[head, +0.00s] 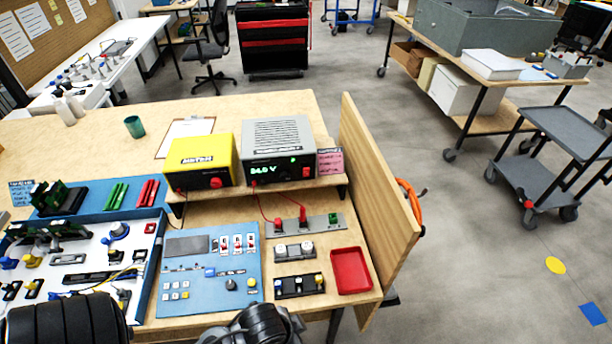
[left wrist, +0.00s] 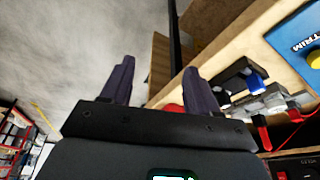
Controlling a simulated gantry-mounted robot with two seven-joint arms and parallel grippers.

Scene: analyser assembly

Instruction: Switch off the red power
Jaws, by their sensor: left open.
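The grey power supply (head: 278,135) stands on a raised wooden shelf, its green display lit with a voltage reading. A red control (head: 306,172) is on its front. Red leads run from it to a grey terminal strip (head: 325,228) with red and green posts. The blue panel (head: 195,290) has a row of small red-and-white switches (head: 237,243); their positions are too small to tell. In the left wrist view my left gripper (left wrist: 160,82) is open and empty, its fingers apart, with the strip (left wrist: 275,102) to its right. My right gripper is not seen.
A red tray (head: 351,270) lies by an upright wooden board (head: 378,185) at the bench's right edge. A yellow meter (head: 202,158) stands left of the supply. A white component tray (head: 155,262) fills the left. Dark arm parts of mine cover the bench's front edge.

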